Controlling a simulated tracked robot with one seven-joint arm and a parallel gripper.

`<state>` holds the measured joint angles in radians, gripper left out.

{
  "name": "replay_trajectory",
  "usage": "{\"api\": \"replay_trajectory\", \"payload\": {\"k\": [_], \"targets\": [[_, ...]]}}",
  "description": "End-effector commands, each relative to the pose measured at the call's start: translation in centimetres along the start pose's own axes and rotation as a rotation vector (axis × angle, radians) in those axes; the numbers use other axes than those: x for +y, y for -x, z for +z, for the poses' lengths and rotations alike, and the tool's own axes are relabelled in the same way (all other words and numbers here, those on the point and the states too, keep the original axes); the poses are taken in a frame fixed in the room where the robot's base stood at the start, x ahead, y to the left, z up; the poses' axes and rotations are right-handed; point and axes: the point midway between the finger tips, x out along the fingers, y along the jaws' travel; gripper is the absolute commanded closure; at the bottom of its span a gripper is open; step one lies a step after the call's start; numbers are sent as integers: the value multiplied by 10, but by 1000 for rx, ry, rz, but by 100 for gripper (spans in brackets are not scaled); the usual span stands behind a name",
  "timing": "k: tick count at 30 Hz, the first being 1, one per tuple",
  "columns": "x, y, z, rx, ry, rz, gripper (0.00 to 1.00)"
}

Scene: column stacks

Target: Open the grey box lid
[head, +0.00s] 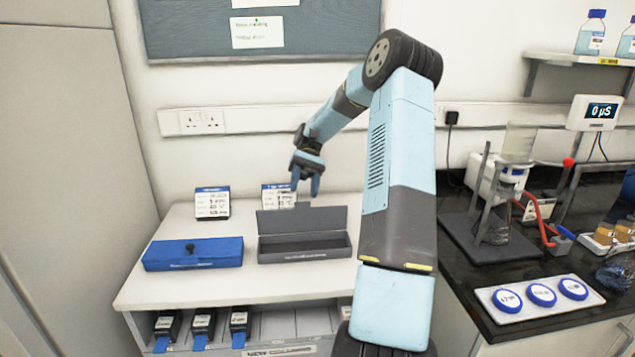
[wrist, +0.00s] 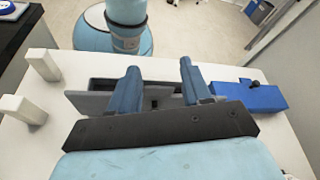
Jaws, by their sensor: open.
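The grey box (head: 305,256) stands on the white bench, and its lid (head: 302,220) is raised at the back, leaning up and showing the open inside. In the wrist view the grey box (wrist: 100,86) is partly hidden behind my fingers. My gripper (head: 307,187) is above and behind the raised lid, with its blue fingers pointing down and apart. It also shows in the wrist view (wrist: 160,88), open with nothing seen between the fingertips but the box below. I cannot tell whether a finger touches the lid.
A blue box (head: 193,254) with a dark knob is shut, left of the grey box. A dark bench (head: 480,275) with lab equipment is at the right.

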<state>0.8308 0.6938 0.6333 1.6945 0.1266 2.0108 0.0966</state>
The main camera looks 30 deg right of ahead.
Motion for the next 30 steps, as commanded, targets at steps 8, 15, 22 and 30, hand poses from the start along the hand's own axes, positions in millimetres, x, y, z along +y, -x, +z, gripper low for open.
{"api": "replay_trajectory", "payload": {"k": [8, 15, 22, 30], "targets": [[-2, -6, 18, -1, 1, -3, 52], [-4, -17, 35, 1, -2, 2, 52], [-4, -36, 56, 1, -3, 1, 52], [-3, -60, 81, 1, -3, 0, 52]]}}
